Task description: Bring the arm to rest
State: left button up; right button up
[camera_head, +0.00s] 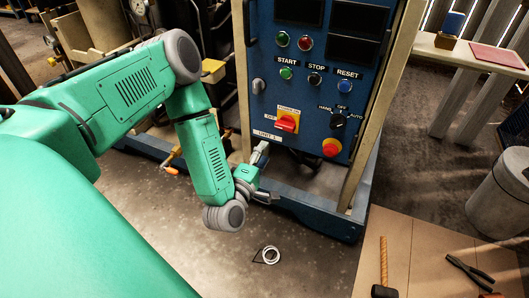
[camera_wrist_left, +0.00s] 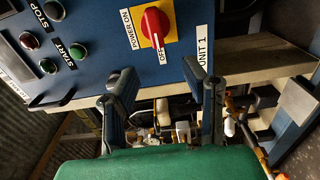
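My left arm (camera_head: 205,150) comes in from the left and bends down in front of the blue control panel (camera_head: 262,103). My left gripper (camera_head: 268,172) is at the panel's lower edge, below the red power switch (camera_head: 287,123) on its yellow plate. In the left wrist view, the two fingers of the gripper (camera_wrist_left: 160,75) stand well apart with nothing between them. The red switch (camera_wrist_left: 155,25) is beyond the fingertips, apart from them; one end of its handle lies near the OFF label. My right gripper is not in view.
The panel also carries green, red and black buttons, a black selector (camera_head: 338,120) and a red emergency knob (camera_head: 331,147). A blue base rail (camera_head: 325,218) runs below. A wooden board with a hammer (camera_head: 384,270) and pliers (camera_head: 470,270) is at lower right. A white ring (camera_head: 271,255) lies on the floor.

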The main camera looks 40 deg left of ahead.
pick_arm(q)
jog(key=s+d+f+m+g+h+p, duration=0.3)
jog(key=s+d+m+g+h+p, duration=0.4)
jog(key=d+m, duration=0.4)
jog(key=s+a+r+m+g+y+p, duration=0.1)
jog(key=s+m+g, duration=0.4)
jog(key=s, duration=0.5)
jog(key=s+a+r+m+g+y+p, duration=0.1)
jog(key=s+m+g, duration=0.3)
jog(key=s, duration=0.5)
jog(key=shift+s+a+r+m+g+y+p, duration=0.3)
jog(key=shift+s+a+r+m+g+p, duration=0.1)
jog(key=shift+a+r+m+p, duration=0.35)
jog(key=shift+a+f, duration=0.1)
jog(key=shift+a, duration=0.05)
jog(key=shift+w, duration=0.1)
